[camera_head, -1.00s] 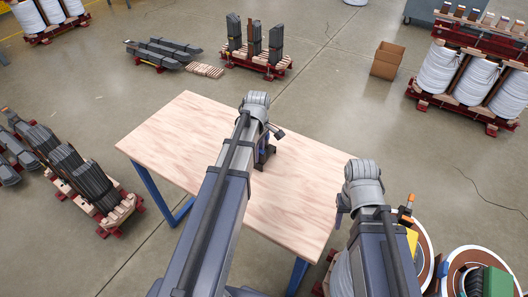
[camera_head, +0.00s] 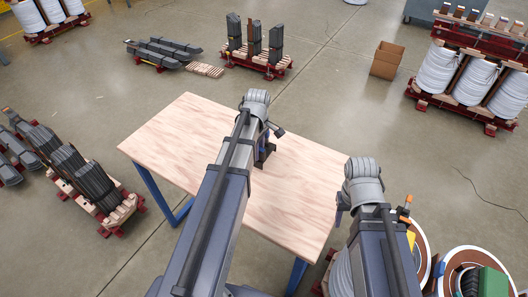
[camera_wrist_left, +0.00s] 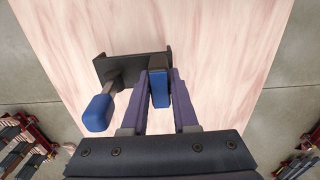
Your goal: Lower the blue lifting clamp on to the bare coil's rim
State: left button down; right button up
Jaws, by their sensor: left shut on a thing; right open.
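The blue lifting clamp (camera_wrist_left: 99,110) has a dark bracket and blue handle parts. In the left wrist view my left gripper (camera_wrist_left: 161,78) is shut on its upright blue grip, over the pale wooden table. In the head view the clamp (camera_head: 263,157) is mostly hidden behind my left arm. I cannot tell whether it touches the table. My right gripper (camera_head: 340,208) is open near the table's right edge, mostly hidden by its wrist. Two coils with white rims stand at the lower right: one (camera_head: 426,246) partly behind my right arm, another (camera_head: 447,277) with a green block. I cannot tell which is bare.
The wooden table (camera_head: 180,125) is otherwise clear. An orange-tipped part (camera_head: 405,211) stands by the nearer coil. Red pallets with white coils (camera_head: 470,82), dark core stacks (camera_head: 82,180) and a cardboard box (camera_head: 387,61) stand on the floor around.

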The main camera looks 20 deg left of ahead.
pick_arm(q)
jog(key=shift+r+p, duration=1.35)
jog(key=shift+r, duration=0.15)
